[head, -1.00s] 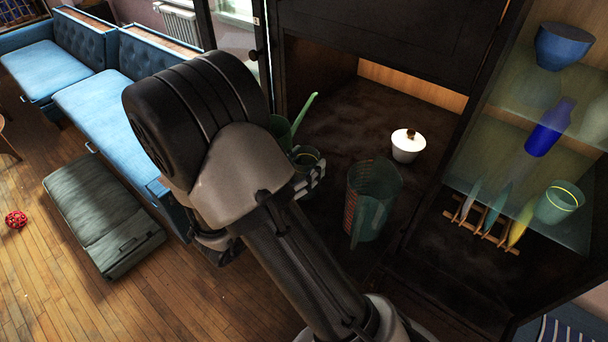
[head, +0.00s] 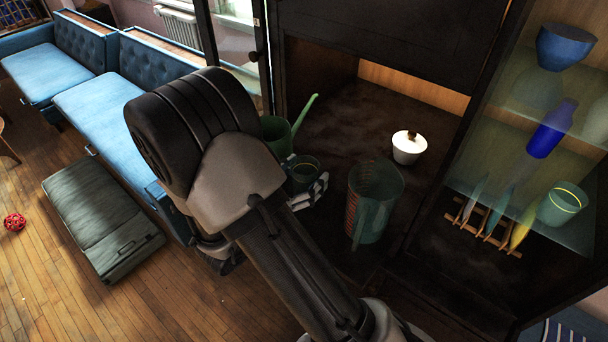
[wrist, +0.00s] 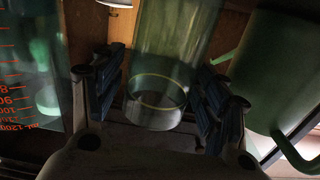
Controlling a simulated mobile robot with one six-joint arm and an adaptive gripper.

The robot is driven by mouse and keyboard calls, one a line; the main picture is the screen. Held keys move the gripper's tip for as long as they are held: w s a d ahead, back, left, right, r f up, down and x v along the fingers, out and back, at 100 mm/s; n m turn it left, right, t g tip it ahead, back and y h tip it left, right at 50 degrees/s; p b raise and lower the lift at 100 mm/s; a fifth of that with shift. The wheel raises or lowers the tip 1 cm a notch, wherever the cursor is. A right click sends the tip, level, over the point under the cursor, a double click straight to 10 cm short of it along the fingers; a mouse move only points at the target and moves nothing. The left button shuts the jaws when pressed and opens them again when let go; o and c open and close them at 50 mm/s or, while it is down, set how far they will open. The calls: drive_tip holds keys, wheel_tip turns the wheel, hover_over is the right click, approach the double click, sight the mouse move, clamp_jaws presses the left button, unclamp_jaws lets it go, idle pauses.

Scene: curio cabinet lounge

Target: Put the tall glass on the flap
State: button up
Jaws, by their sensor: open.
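The tall glass (head: 304,168) is green and see-through with a pale ring. It stands beside the watering can on the dark flap (head: 345,140), partly hidden by my arm in the head view. In the wrist view the tall glass (wrist: 165,60) is between my two fingers, its ringed end toward the palm. My gripper (wrist: 155,95) is open, with a gap visible beside the glass. My gripper (head: 308,192) also shows in the head view, close to the glass, mostly hidden behind my arm. I cannot tell whether a finger touches the glass.
A green measuring jug (head: 374,200) stands close to the right of my gripper. A green watering can (head: 283,135) is close on the other side. A glass-shelved cabinet (head: 520,190) is at the right.

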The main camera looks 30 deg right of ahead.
drive_tip(key=shift+r, duration=0.3)
drive_tip(key=p+v, duration=0.2)
drive_tip(key=v, duration=0.9)
drive_tip(key=w+a+r+n+t+y, duration=0.4)
drive_tip(key=w+a+y, duration=0.3)
drive_tip(key=w+y, duration=0.5)
drive_tip(key=s+a+r+n+t+y, duration=0.1)
drive_tip(key=s+a+r+n+y, duration=0.15)
drive_tip(key=a+r+y, duration=0.3)
drive_tip(key=s+d+r+n+g+y, duration=0.1)
drive_tip(key=s+r+n+g, duration=0.15)
drive_tip(key=s, duration=0.35)
drive_tip(key=s+r+n+g+y, duration=0.1)
drive_tip(key=s+r+n+y, duration=0.15)
drive_tip(key=s, duration=0.35)
drive_tip(key=s+d+f+n+g+h, duration=0.1)
drive_tip(key=s+d+h, duration=0.1)
drive_tip(key=s+d, duration=0.2)
drive_tip(key=s+d+f+n+g+h, duration=0.1)
drive_tip(key=s+d, duration=0.3)
drive_tip(key=s, duration=0.5)
drive_tip(key=shift+s+d+f+g+h, duration=0.3)
drive_tip(key=shift+s+g+h, duration=0.1)
drive_tip(key=shift+g+h, duration=0.15)
